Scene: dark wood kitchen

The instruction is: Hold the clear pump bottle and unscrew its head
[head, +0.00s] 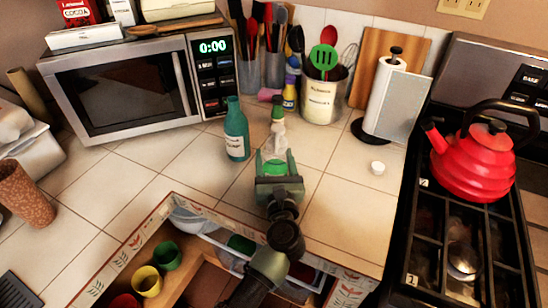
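The clear pump bottle (278,138) stands upright on the tiled counter, with a green head on top. One arm comes up from the bottom, slightly from the left, and I take it as my left. Its gripper (275,158) is low at the front of the bottle, with one finger on each side of its lower body. Whether the fingers touch the bottle or stand a little apart is not clear. The gripper hides part of the bottle's base. My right gripper is not in view.
A teal bottle (236,130) stands close on the left, before the microwave (130,85). A small white lid (377,167) lies to the right. Behind are a utensil crock (322,102) and paper towel holder (385,95). An open drawer (205,275) holds cups. A red kettle (473,165) sits on the stove.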

